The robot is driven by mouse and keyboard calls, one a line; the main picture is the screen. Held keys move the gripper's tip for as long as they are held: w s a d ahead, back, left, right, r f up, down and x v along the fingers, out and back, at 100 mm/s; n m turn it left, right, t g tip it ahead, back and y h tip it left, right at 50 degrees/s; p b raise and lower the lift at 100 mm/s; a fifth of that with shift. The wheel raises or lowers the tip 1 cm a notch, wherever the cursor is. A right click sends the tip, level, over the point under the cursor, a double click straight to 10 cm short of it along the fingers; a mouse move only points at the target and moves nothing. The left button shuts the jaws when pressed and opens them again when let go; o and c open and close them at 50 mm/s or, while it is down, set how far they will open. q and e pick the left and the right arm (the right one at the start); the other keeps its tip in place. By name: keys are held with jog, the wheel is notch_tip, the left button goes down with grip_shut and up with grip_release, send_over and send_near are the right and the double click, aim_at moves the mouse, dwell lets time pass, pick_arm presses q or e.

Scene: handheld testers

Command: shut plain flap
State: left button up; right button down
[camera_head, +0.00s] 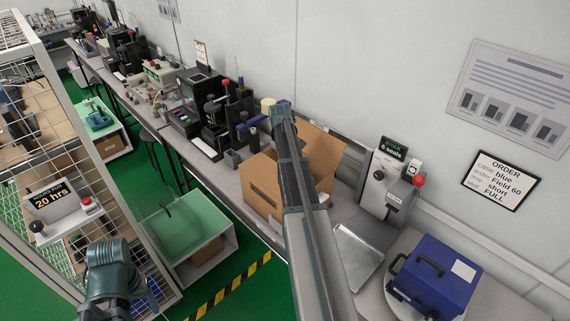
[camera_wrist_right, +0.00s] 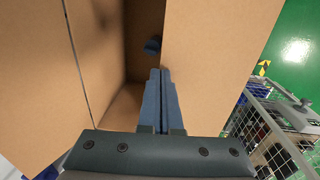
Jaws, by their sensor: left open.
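An open cardboard box (camera_head: 262,190) stands on the bench in the head view, with a plain flap (camera_head: 322,150) raised at its right. My right arm crosses in front of the box and hides part of it. In the right wrist view, my right gripper (camera_wrist_right: 160,75) has its fingers together with nothing seen between them, over the box's opening. Cardboard panels (camera_wrist_right: 215,65) lie on both sides of it. My left gripper (camera_head: 112,258) is open at lower left, away from the box.
A sealer-like device (camera_head: 388,185) and metal plate (camera_head: 357,258) stand right of the box. A blue case (camera_head: 436,275) is at lower right. Black machines (camera_head: 205,100) crowd the bench leftward. A wire rack (camera_head: 60,150) stands near my left arm. An order sign (camera_head: 500,181) hangs on the wall.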

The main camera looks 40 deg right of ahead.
jog(key=shift+r, duration=0.15)
jog(key=shift+r+p, duration=0.65)
jog(key=shift+p, duration=0.15)
jog(key=shift+r+p, duration=0.9)
notch_tip(320, 180, up, 12)
jog(key=p, duration=1.2)
